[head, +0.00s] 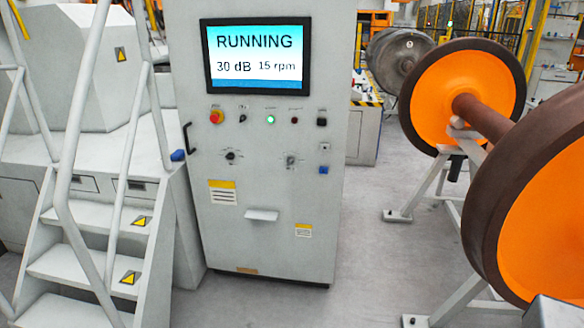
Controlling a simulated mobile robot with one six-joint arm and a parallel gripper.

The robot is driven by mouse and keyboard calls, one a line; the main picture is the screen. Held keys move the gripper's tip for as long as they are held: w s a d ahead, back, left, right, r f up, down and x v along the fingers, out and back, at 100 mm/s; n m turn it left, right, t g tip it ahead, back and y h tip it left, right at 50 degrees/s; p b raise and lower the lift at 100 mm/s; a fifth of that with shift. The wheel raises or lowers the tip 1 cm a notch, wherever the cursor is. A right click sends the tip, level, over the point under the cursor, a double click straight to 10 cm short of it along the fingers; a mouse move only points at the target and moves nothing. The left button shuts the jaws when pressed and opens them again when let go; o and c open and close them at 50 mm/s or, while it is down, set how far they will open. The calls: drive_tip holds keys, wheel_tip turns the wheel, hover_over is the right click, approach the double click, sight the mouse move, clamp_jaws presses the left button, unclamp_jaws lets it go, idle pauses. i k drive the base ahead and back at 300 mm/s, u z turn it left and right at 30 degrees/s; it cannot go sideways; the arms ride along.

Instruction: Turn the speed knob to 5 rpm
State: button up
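The grey control cabinet (262,215) stands upright in the middle of the head view. Its screen (257,57) reads RUNNING, 30 dB and 15 rpm. Two knobs sit on the lower row of the panel: a black left knob (230,156) and a greyer right knob (290,160). Their labels and pointer positions are too small to read, so I cannot tell which is the speed knob. Above them are a red emergency button (216,117), a small black switch (243,118) and a lit green lamp (270,119). My gripper is not in view.
Metal steps (95,255) with handrails stand close on the left. A large orange and brown wheelset (485,119) on a grey stand fills the right. Grey floor (375,250) is clear between cabinet and wheelset. A black handle (188,138) sticks out at the cabinet's left edge.

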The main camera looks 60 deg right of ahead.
sight(290, 159)
drive_tip(key=i, duration=0.85)
drive_tip(key=u, duration=0.05)
